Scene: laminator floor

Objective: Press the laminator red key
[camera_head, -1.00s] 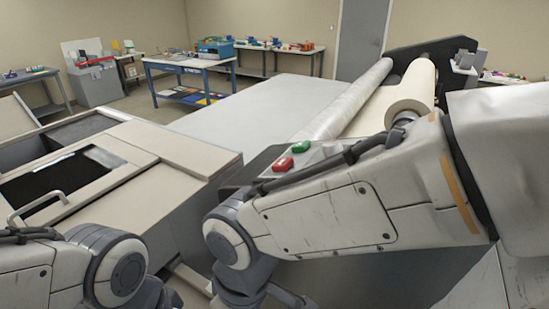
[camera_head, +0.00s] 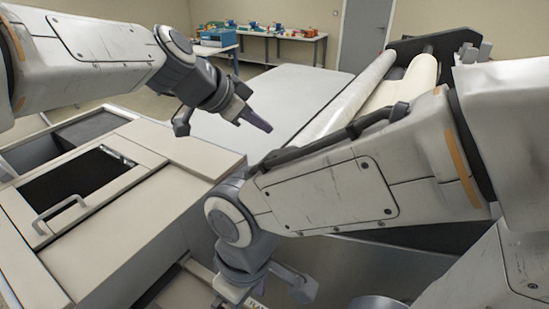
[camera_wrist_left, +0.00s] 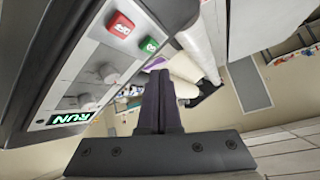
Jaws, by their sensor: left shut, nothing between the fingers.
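The red key (camera_wrist_left: 121,24) sits on the grey control panel of the laminator in the left wrist view, at the upper left, beside a green key (camera_wrist_left: 149,44). In the head view both keys are hidden behind my right arm. My left gripper (camera_head: 264,127) is shut and empty, raised over the near end of the laminator's flat bed and pointing down to the right. In the left wrist view its closed fingers (camera_wrist_left: 161,78) lie to the right of and below the red key, apart from it in the picture. My right gripper's fingers fall outside the head view.
The panel also carries grey knobs (camera_wrist_left: 109,73) and a lit RUN display (camera_wrist_left: 70,118). Laminator rollers (camera_head: 415,80) lie behind my right arm. A beige cabinet with a handle (camera_head: 60,212) stands at the left. A workbench (camera_head: 285,37) stands at the back.

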